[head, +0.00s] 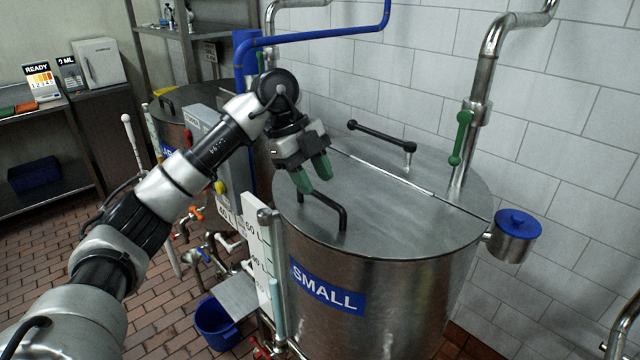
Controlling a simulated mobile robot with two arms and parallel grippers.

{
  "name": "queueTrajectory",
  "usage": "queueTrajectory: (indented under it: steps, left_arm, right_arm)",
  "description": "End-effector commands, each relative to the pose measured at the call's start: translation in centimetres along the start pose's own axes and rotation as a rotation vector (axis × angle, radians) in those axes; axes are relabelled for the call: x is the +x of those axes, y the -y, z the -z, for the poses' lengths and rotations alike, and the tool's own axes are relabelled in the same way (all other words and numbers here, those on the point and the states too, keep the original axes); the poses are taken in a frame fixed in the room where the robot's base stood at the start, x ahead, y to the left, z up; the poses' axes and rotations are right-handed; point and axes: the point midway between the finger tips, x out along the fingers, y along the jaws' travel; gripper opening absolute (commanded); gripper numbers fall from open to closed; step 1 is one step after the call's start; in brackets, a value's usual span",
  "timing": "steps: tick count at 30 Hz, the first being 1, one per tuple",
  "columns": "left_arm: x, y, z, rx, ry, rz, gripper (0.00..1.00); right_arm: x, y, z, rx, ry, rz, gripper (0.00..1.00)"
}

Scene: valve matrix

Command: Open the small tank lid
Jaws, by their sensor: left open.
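The small tank (400,300) is a round steel tank with a blue SMALL label (328,290) on its front. Its lid (400,215) lies flat on top, with a straight seam running across it behind the front half. A black bar handle (328,208) stands on the front left of the lid. My left gripper (312,180) comes in from the left and hangs above the lid, just behind and above the handle. Its green fingertips are apart, point down and hold nothing. My right gripper is not in view.
A black lever (380,136) stands on the lid's rear half. A steel pipe with a green handle (461,138) rises behind the tank. A small blue-capped pot (515,235) is at its right side. Level gauges (257,250) stand at its left, above a blue bucket (215,322).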

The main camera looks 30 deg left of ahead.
Motion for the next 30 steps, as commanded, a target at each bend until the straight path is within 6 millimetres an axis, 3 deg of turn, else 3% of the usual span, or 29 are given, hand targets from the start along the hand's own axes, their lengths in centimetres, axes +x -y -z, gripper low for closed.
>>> queueTrajectory:
  steps: [8,16,17,24,30]
  left_arm:
    - [2.7,0.0,0.0,0.001,-0.001,0.0,0.4]
    - [2.9,0.0,0.0,0.001,-0.001,0.001,0.4]
    - [2.9,0.0,0.0,0.001,0.0,0.001,0.39]
    - [2.9,0.0,0.0,0.001,0.0,0.001,0.02]
    - [2.8,0.0,0.0,0.001,0.0,0.001,0.0]
  right_arm:
    - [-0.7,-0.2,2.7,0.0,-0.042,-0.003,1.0]
    - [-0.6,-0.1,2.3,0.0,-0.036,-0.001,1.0]
    - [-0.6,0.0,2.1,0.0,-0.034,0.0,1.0]
    - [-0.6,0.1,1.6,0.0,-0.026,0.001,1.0]
    - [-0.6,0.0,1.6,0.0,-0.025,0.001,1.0]
